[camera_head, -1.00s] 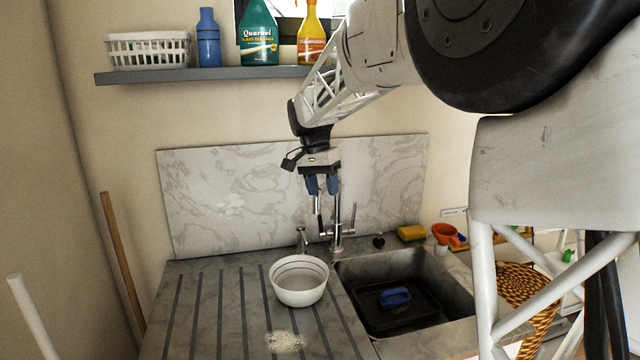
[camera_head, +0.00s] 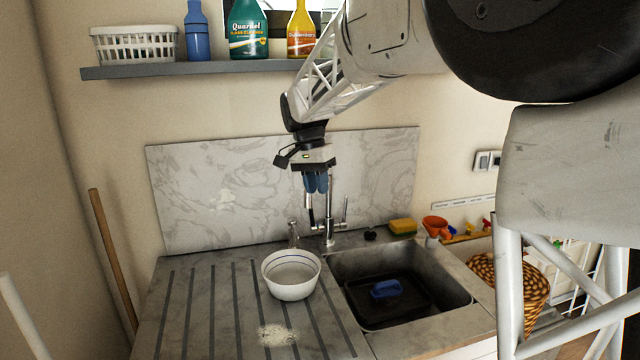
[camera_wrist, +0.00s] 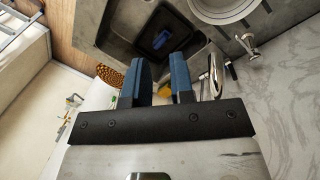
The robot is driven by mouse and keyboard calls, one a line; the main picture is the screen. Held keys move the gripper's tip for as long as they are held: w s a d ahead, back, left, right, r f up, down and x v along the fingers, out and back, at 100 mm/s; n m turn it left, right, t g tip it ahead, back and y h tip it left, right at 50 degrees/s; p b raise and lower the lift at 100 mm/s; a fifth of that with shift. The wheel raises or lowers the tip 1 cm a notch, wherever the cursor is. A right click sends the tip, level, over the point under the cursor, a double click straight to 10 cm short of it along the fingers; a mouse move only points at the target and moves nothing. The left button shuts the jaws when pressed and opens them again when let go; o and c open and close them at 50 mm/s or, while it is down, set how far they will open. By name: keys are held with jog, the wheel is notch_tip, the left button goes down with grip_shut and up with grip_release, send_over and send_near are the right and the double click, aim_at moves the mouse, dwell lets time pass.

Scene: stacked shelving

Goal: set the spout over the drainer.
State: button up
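The chrome tap (camera_head: 330,215) stands behind the sink at its back left corner; its upper part is partly hidden by my gripper. Its spout's dark-tipped end (camera_head: 310,212) seems to hang just left of the upright. The drainer (camera_head: 212,310) is the grooved grey board left of the sink. My gripper (camera_head: 316,182) points down at the top of the tap. In the wrist view its blue fingers (camera_wrist: 160,75) are apart with nothing visible held between them. Chrome tap parts (camera_wrist: 216,72) show there, right of the right finger; contact cannot be told.
A white bowl (camera_head: 291,283) stands on the drainer beside the sink (camera_head: 452,287). A blue item (camera_head: 388,290) lies in a dark tray in the sink. A small dispenser (camera_head: 293,234) stands left of the tap; a sponge (camera_head: 403,227) lies right. A shelf (camera_head: 150,70) holds bottles and a basket.

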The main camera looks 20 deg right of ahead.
jog(key=shift+s+d+f+m+y, duration=0.1)
jog(key=shift+d+f+m+y, duration=0.2)
jog(key=shift+f+y, duration=0.2)
grip_shut()
jog(key=w+d+m+t+y, duration=0.2)
jog(key=d+m+t+y, duration=0.3)
jog(key=d+m+y, duration=0.2)
jog(key=w+d+m+t+y, duration=0.2)
jog(key=d+m+t+y, duration=0.2)
jog(key=d+m+y, duration=0.3)
jog(key=d, duration=0.3)
jog(key=shift+w+f+m+t, duration=0.3)
jog(key=shift+f+m+t, duration=0.05)
jog(key=shift+m+t, duration=0.05)
jog(key=shift+d, duration=0.1)
